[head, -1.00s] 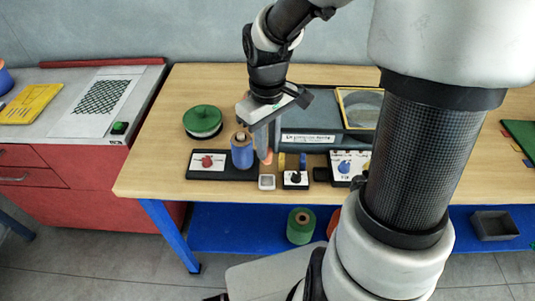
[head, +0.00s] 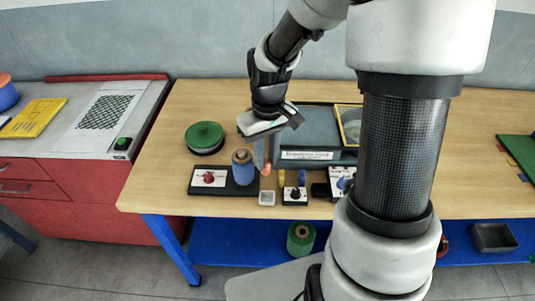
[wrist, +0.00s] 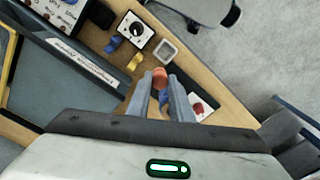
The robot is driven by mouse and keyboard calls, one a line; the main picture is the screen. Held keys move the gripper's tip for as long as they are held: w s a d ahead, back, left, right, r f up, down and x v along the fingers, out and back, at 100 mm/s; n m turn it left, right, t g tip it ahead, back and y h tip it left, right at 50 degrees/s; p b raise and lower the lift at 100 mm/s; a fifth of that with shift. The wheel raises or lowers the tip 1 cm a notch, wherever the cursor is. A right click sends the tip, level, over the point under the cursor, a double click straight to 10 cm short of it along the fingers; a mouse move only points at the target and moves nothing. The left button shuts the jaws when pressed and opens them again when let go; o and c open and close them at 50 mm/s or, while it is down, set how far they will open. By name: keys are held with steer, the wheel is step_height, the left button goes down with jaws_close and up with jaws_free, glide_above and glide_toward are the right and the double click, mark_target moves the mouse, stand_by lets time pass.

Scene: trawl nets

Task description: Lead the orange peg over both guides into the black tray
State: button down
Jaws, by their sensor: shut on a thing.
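My gripper (head: 265,167) points down over the front of the table, just right of the blue spool (head: 242,168). Its fingers are shut on the orange peg (head: 266,170), whose orange end also shows between the fingertips in the wrist view (wrist: 159,76). A yellow guide (head: 281,178) and a blue guide (head: 302,178) stand to the right of the peg; the wrist view shows the yellow one (wrist: 134,62) nearer the fingers than the blue one (wrist: 113,44). A small black tray (head: 320,190) appears beyond them; its inside is unclear. I cannot make out any thread.
A light square dish (head: 267,198) lies in front of the fingers. A black-knobbed box (head: 294,196) stands before the guides, a grey machine (head: 300,135) behind them. A red-knobbed base (head: 209,178) and green spool (head: 205,137) are left. Another dark bin (head: 493,237) sits on the lower shelf.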

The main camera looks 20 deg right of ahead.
steer(key=shift+s+d+f+m+p, duration=0.1)
steer(key=shift+d+f+m+p, duration=0.5)
steer(key=shift+d, duration=1.25)
steer(key=shift+d+f+m+p, duration=0.45)
steer(key=shift+d+m+p, duration=0.2)
steer(key=shift+d, duration=1.2)
steer(key=shift+s+d+f+m+p, duration=0.1)
steer(key=shift+d+f+m+p, duration=0.55)
steer(key=shift+d, duration=1.2)
steer(key=shift+s+d+f+b, duration=0.75)
steer(key=shift+s+d+f, duration=0.3)
steer(key=shift+f, duration=0.1)
steer(key=shift+s+d+f+b, duration=0.7)
steer(key=shift+s+d+f, duration=0.2)
steer(key=shift+s+f, duration=0.2)
steer(key=shift+f, duration=0.25)
steer(key=c, duration=1.5)
jaws_free()
step_height(320, 180, up, 17)
steer(key=shift+r+p, duration=0.2)
steer(key=shift+p, duration=0.4)
